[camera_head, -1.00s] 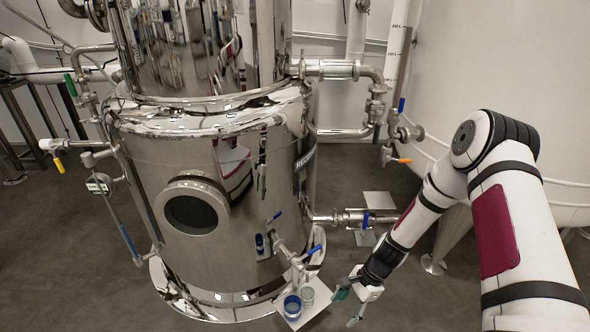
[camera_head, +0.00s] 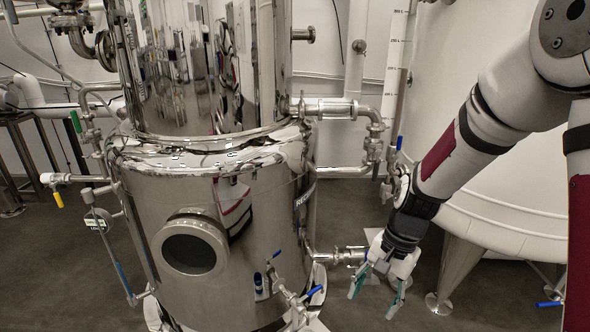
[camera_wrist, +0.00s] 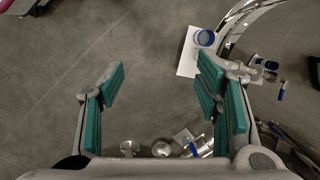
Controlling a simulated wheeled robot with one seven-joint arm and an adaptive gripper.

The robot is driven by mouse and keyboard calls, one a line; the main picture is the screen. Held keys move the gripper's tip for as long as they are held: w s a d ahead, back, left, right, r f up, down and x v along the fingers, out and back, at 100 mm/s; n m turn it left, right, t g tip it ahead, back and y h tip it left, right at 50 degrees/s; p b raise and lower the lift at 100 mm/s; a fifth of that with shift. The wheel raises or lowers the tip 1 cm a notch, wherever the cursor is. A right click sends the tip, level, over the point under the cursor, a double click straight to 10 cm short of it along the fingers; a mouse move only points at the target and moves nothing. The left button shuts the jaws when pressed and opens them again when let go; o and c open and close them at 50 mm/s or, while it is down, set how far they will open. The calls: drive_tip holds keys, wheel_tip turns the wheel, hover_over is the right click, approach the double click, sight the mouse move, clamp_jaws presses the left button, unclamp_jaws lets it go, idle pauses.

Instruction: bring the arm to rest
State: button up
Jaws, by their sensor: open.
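My gripper (camera_head: 377,290) is open and empty, with green pads on its two fingers. In the head view it hangs in the air at the lower right of the steel tank (camera_head: 240,225), fingers pointing down. My white and dark red arm reaches in from the right. In the wrist view the two fingers of my gripper (camera_wrist: 160,95) are spread wide over bare grey floor, with nothing between them.
A tap with a blue handle (camera_head: 314,291) juts from the tank's lower front. A large pale tank (camera_head: 470,200) on legs stands behind my arm. Dark floor is free between.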

drive_tip(key=s+r+n+h, duration=0.2)
drive_tip(key=s+r+n, duration=0.2)
drive_tip(key=s+r, duration=1)
drive_tip(key=s+d+r+n+t, duration=0.1)
drive_tip(key=s+r+n, duration=0.15)
drive_tip(key=s, duration=0.55)
drive_tip(key=s+d+r+n, duration=0.1)
drive_tip(key=s+d+r, duration=0.15)
drive_tip(key=s, duration=0.45)
wheel_tip(320, 180, up, 36)
drive_tip(key=t+p, duration=0.4)
drive_tip(key=p, duration=3)
drive_tip(key=shift+a+r, duration=0.2)
drive_tip(key=shift+a, duration=0.15)
